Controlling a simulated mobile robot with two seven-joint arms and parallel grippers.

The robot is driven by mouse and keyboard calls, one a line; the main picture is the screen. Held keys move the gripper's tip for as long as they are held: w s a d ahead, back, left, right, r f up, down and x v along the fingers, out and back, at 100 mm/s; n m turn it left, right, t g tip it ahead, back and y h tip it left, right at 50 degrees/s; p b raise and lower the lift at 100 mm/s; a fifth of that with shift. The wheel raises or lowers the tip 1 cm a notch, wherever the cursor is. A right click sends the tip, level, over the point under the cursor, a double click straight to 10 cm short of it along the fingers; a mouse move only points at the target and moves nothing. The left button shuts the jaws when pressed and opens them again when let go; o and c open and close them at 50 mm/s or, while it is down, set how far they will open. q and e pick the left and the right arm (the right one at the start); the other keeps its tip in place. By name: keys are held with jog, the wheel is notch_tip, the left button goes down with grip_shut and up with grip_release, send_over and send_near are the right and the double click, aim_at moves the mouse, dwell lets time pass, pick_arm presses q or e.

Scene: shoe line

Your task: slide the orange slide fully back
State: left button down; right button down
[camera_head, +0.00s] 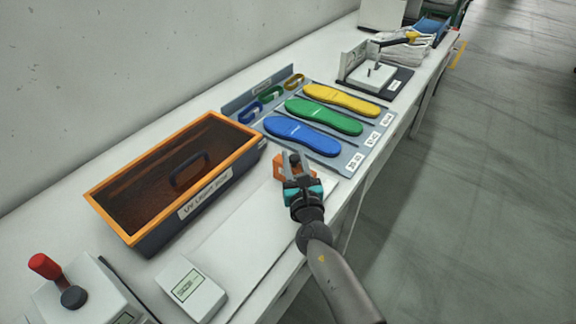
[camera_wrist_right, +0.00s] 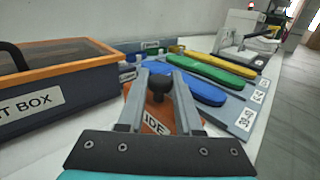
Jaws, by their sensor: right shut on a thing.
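The orange slide (camera_head: 280,168) is a small orange piece at the far end of a long flat white board (camera_head: 240,240). In the right wrist view it shows as an orange plate (camera_wrist_right: 153,122) with a partly covered label. A dark upright knob (camera_wrist_right: 160,82) stands on it. My right gripper (camera_head: 295,163) reaches in from the front right and is shut on the knob, with one finger on each side. The gripper hides part of the slide. My left gripper is not in view.
The orange-rimmed UV box (camera_head: 255,147) stands close to the left of the slide. Beyond lies a grey tray (camera_head: 352,162) with blue, green and yellow insoles. A white display unit (camera_head: 190,290) sits at the board's near end. The table's front edge runs close on the right.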

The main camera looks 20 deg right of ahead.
jog(key=w+d, duration=0.1)
jog(key=d, duration=0.1)
jog(key=w+d+b, duration=0.1)
jog(key=w+d, duration=0.1)
jog(key=shift+w+d+f, duration=0.1)
jog(key=shift+w+d, duration=0.05)
jog(key=shift+d, duration=0.15)
jog(key=shift+r, duration=0.2)
jog(key=c, duration=0.6)
grip_release()
jog(key=shift+w+f, duration=0.1)
jog(key=shift+w, duration=0.05)
jog(key=shift+s, duration=0.35)
jog(key=s, duration=0.4)
jog(key=s+a, duration=0.1)
jog(key=s, duration=0.3)
jog(key=s+p, duration=0.1)
jog(key=s, duration=0.4)
jog(key=shift+a, duration=0.35)
jog(key=shift+s+a, duration=0.1)
jog(key=shift+s, duration=0.65)
